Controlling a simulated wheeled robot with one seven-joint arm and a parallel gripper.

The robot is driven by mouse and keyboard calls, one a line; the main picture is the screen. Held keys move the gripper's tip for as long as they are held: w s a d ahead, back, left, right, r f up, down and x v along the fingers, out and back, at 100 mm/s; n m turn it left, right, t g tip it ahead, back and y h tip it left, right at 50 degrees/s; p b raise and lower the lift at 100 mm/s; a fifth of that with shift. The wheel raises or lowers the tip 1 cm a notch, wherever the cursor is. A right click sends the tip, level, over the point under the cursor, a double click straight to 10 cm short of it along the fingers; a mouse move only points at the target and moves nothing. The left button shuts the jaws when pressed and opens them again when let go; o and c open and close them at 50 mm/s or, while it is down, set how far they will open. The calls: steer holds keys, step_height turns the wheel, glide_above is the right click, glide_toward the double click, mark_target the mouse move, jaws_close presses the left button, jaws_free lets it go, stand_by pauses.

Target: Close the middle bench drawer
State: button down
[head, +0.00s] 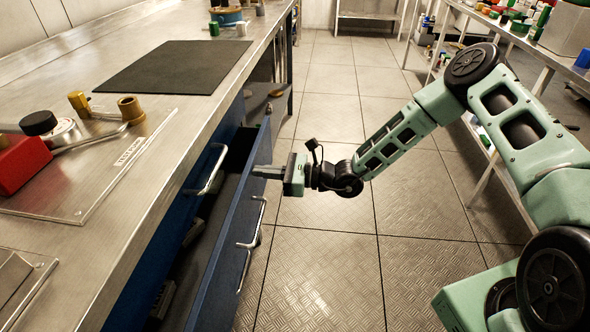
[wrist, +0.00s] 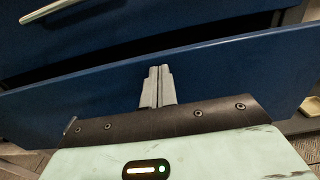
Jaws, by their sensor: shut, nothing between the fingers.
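The open blue drawer (head: 232,232) is pulled out from the bench, below a shut upper drawer (head: 182,192). Its front has a metal handle (head: 246,246), and its dark inside shows behind the front. In the wrist view the drawer front (wrist: 230,70) spans the picture, with a dark gap above it. My gripper (head: 256,172) is at the outer side of the front, near its far end and top edge. Its fingers (wrist: 157,70) are shut and empty, pointing at the front. I cannot tell whether the tips touch it.
The steel bench top (head: 150,170) holds a black mat (head: 178,66), a red block (head: 22,162), brass fittings (head: 131,109) and a black-capped gauge (head: 50,126). The tiled floor (head: 320,270) beside the drawer is clear. A cluttered shelf bench (head: 515,38) stands on the right.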

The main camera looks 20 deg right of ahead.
steer(key=x, duration=0.8)
steer(key=shift+p, duration=0.3)
steer(key=shift+r, duration=0.2)
